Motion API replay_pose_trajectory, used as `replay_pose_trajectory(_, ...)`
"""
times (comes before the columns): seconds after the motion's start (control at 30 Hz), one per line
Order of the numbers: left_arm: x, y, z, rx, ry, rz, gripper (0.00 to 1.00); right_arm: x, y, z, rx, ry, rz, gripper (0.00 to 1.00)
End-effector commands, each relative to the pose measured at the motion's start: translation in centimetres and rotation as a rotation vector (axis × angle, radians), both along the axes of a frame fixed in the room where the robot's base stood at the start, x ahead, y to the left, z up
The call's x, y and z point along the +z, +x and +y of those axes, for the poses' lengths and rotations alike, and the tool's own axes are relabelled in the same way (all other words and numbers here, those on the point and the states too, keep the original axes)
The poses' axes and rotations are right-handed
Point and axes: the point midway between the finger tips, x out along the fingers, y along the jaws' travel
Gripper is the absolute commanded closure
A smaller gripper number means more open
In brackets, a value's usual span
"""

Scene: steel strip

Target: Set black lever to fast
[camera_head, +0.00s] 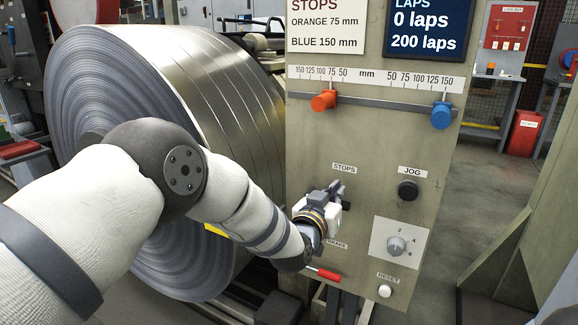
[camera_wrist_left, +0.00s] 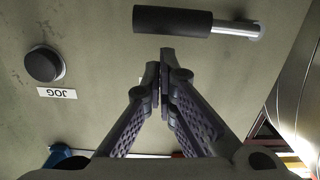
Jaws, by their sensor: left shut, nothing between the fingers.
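The black lever (camera_wrist_left: 172,20) shows in the left wrist view as a black grip on a bright metal rod, lying nearly level across the top. In the head view my left gripper and wrist hide most or all of it. No fast marking is readable. My right gripper is not in view.
The black JOG knob (camera_head: 408,190) is right of the gripper. A dial (camera_head: 397,245), a white RESET button (camera_head: 385,290) and a red handle (camera_head: 325,273) sit lower. Orange (camera_head: 323,100) and blue (camera_head: 441,115) stops are above. A large steel coil (camera_head: 150,100) stands left.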

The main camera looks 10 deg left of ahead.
Motion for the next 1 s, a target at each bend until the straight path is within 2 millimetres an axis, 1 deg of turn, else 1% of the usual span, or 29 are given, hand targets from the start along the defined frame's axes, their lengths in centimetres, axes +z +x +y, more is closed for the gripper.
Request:
replay_pose_trajectory(0.1,-0.5,0.0,-0.1,0.000,-0.005,0.002,1.00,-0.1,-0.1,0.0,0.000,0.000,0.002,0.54)
replay_pose_trajectory(0.3,-0.9,0.0,-0.1,0.000,-0.007,0.002,1.00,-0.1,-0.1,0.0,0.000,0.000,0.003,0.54)
replay_pose_trajectory(0.83,-1.0,0.0,-0.1,0.000,-0.008,0.002,1.00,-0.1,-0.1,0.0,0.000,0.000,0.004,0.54)
replay_pose_trajectory(0.93,-0.6,0.0,-0.1,0.001,-0.008,0.000,1.00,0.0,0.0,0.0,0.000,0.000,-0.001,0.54)
replay_pose_trajectory(1.0,0.4,-0.1,0.0,0.001,-0.008,-0.003,1.00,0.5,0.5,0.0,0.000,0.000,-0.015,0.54)
